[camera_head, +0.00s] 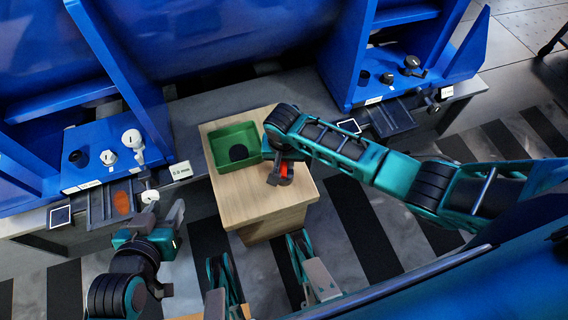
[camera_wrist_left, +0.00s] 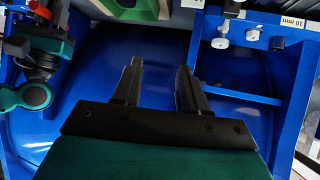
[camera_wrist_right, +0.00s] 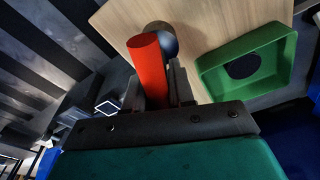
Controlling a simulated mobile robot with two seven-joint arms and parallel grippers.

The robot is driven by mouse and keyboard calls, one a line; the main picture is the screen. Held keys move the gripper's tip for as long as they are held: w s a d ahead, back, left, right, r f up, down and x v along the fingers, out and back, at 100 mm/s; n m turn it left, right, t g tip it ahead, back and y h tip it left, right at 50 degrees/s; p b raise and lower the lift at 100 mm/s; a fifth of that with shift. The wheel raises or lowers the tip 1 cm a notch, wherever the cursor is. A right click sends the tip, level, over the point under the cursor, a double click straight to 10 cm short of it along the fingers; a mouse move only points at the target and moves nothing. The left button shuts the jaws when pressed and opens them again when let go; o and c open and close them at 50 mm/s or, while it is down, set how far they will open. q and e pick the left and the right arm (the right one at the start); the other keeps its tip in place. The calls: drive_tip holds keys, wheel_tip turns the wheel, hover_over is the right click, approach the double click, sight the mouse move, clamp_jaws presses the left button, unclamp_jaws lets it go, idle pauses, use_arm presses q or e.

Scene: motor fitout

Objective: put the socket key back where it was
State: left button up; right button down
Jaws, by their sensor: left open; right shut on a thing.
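The socket key, with a red handle (camera_head: 284,170) and a dark round end, is in my right gripper (camera_head: 280,172) above the front right of the wooden stand. In the right wrist view the red handle (camera_wrist_right: 148,70) stands up between the fingers, and a grey rounded part (camera_wrist_right: 162,38) shows behind it. My right gripper is shut on it. My left gripper (camera_head: 164,212) is open and empty, left of the stand; its parted fingers show in the left wrist view (camera_wrist_left: 160,80). A green tray (camera_head: 220,134) with a dark round spot or disc inside sits on the stand.
The wooden stand (camera_head: 240,207) has bare top in front of the tray. Blue frames on the left (camera_head: 95,140) and right (camera_head: 355,95) carry white and dark knobs and labels. A grey drawer (camera_head: 391,118) juts out at right; another, with an orange-brown oval, is at left (camera_head: 103,208).

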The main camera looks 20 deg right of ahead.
drive_tip(key=shift+w+f, duration=0.1)
drive_tip(key=shift+f, duration=0.55)
drive_tip(key=shift+r, duration=0.1)
use_arm(q)
drive_tip(key=shift+w+d+r, duration=0.25)
drive_tip(key=shift+d, duration=0.05)
use_arm(e)
drive_tip(key=c, duration=1)
unclamp_jaws()
drive_tip(key=shift+f, duration=0.2)
use_arm(q)
drive_tip(key=shift+f, duration=0.1)
use_arm(e)
drive_tip(key=shift+o, duration=0.2)
drive_tip(key=shift+r, duration=0.1)
